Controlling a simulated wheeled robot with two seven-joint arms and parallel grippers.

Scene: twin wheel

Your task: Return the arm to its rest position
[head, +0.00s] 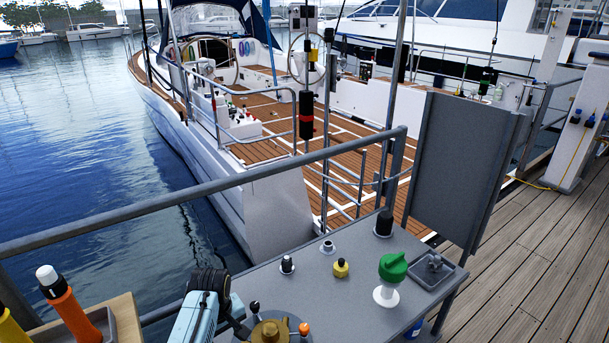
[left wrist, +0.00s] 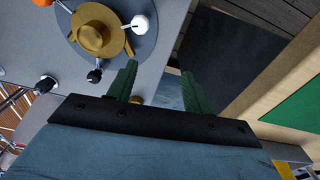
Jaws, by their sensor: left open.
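My left gripper (left wrist: 157,80) shows two green fingers standing apart in the left wrist view, with nothing between them. A brass, wheel-like fitting (left wrist: 98,28) on a round grey plate lies beside the fingers, on the grey console top. In the head view, my left arm (head: 196,318) is light blue with a dark joint, low in the picture beside the console's left end. The same brass fitting (head: 268,332) is just to its right, cut by the lower edge. The fingertips cannot be made out in the head view. My right gripper is not in view.
A wooden box (head: 125,320) and orange-handled tool (head: 68,305) stand at left. A metal railing (head: 200,188) crosses behind. Planked decking (head: 525,265) is clear at right.

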